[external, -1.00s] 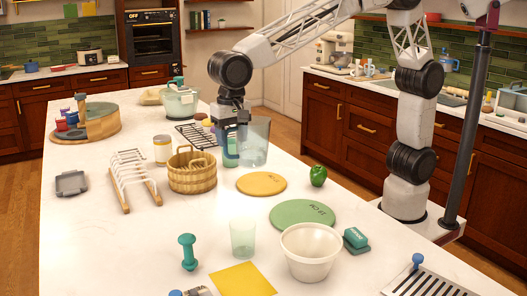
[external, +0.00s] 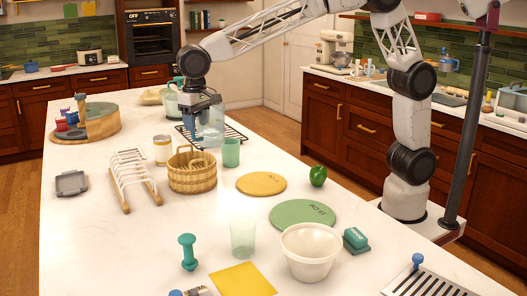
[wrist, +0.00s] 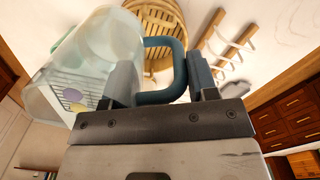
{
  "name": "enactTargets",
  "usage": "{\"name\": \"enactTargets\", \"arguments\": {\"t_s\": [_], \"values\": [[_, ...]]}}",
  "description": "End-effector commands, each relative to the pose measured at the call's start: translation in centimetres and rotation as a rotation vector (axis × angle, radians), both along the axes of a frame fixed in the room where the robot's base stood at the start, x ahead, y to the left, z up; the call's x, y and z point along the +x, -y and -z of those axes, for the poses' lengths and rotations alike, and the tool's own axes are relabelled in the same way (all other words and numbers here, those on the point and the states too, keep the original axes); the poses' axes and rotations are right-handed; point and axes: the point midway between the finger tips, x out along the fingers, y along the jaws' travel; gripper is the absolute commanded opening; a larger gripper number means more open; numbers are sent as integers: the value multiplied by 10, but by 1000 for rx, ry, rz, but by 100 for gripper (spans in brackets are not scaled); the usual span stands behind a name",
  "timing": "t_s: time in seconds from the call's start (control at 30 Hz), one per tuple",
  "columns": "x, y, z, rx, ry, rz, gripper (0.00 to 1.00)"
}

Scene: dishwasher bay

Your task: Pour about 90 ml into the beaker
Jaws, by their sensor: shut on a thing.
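My gripper (external: 205,101) is shut on the blue handle of a clear jug (external: 211,128), held above the counter near the wire rack. In the wrist view the handle (wrist: 177,70) sits between my fingers (wrist: 160,82), with the jug's clear body (wrist: 98,50) to the left. I cannot tell how much liquid is in it. A pale clear beaker-like cup (external: 243,240) stands upright at the front of the counter, well apart from the jug. A green translucent tumbler (external: 231,153) stands just right of the jug. Which one is the beaker is unclear.
A wicker basket (external: 192,178) and a white dish rack (external: 132,178) stand left of the jug. A wire rack (external: 235,134) lies behind it. A yellow disc (external: 261,184), green disc (external: 303,213), white bowl (external: 310,256) and green pepper (external: 318,176) are nearer the front.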

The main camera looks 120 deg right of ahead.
Motion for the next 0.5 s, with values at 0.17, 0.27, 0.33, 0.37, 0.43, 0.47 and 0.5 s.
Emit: {"name": "enactTargets", "arguments": {"t_s": [0.17, 0.27, 0.33, 0.37, 0.43, 0.47, 0.5], "values": [[3, 24, -2, 0, 0, -55, 13], [3, 35, -1, -1, -1, -80, 13], [4, 42, -1, -1, -1, -96, 13], [4, 42, 3, 0, -4, -100, 13], [4, 41, 12, 0, -2, -100, 13], [4, 41, 15, 1, -3, -99, 13], [4, 40, 19, 0, -4, -99, 13]]}}
